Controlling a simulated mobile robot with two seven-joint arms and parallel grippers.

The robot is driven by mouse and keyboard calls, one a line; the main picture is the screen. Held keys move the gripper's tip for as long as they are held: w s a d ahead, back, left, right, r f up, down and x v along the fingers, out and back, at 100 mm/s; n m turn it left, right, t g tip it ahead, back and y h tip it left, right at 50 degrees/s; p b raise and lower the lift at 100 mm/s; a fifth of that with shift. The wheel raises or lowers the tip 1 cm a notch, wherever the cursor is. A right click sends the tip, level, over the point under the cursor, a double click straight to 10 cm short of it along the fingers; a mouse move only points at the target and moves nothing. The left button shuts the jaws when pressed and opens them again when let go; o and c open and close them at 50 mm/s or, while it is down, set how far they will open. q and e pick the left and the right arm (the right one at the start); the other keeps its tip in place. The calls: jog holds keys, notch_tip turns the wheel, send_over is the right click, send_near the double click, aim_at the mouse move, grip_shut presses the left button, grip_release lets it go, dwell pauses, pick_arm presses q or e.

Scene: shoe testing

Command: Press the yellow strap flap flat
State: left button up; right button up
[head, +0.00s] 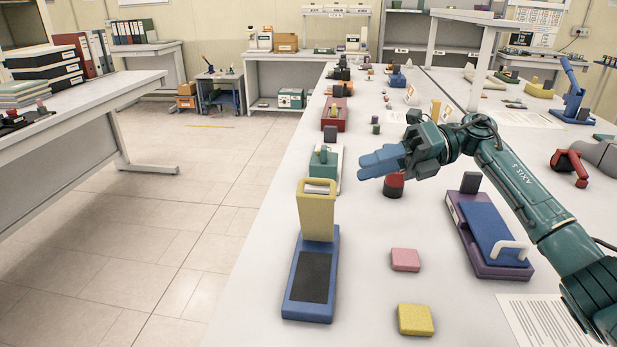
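The yellow strap flap (316,212) stands upright at the far end of a blue base (332,305) with a dark pad (311,277) on its top. The flap has a slot-like handle at its upper edge. The base lies near the left edge of the white table. My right gripper (362,168) has blue fingers and is above the table, to the right of and beyond the flap, pointing left. Its fingers look close together, but the gap between them is not clear. It does not touch the flap. My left gripper is not in view.
A pink block (405,260) and a yellow block (415,319) lie right of the base. A purple device with a blue lid (492,232) stands further right. A dark cylinder with a red top (394,186) is below my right gripper. A green device (323,165) stands behind the flap.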

aim_at(309, 182)
jog(key=p+x, duration=0.2)
jog(key=x, duration=0.9)
jog(key=shift+s+a, duration=0.1)
jog(key=shift+a, duration=0.15)
jog(key=shift+c, duration=0.2)
